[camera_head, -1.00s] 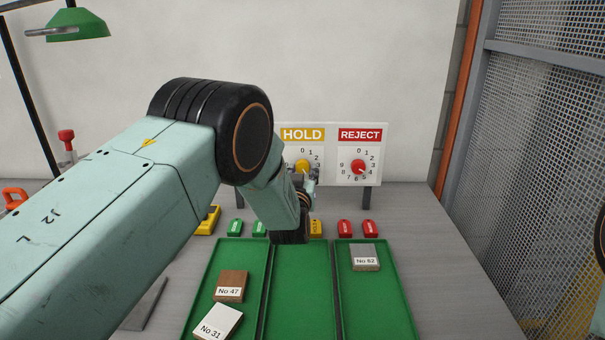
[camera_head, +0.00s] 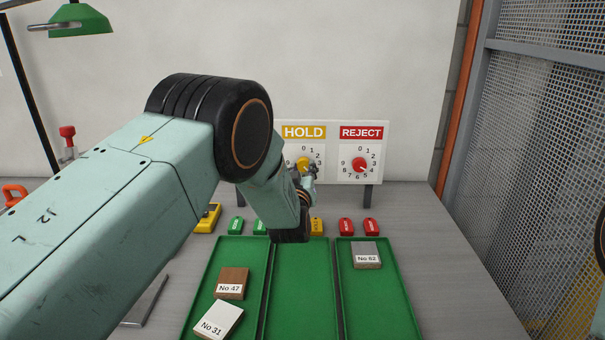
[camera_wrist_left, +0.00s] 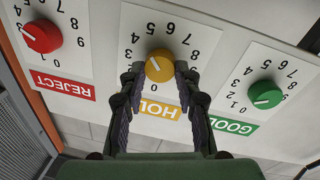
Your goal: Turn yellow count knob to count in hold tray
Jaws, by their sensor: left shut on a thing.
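The yellow count knob (camera_head: 303,162) sits on the white panel under the HOLD label (camera_head: 303,132). My left gripper (camera_head: 309,172) is at this knob, partly hidden by its own wrist. In the left wrist view, which shows the panel upside down, the two fingers of the left gripper (camera_wrist_left: 159,77) are shut on the yellow knob (camera_wrist_left: 159,65), one on each side. The knob's exact pointer reading is hard to make out. The middle green tray (camera_head: 304,290), in line with the yellow tag, shows no board; my arm hides its back end. My right gripper is not visible.
The left tray (camera_head: 257,315) holds a brown board No 47 (camera_head: 233,277) and a white board No 31 (camera_head: 226,314). The right tray (camera_head: 380,310) holds a grey board No 62 (camera_head: 365,250). Red (camera_wrist_left: 42,36) and green (camera_wrist_left: 265,94) knobs flank the yellow one.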

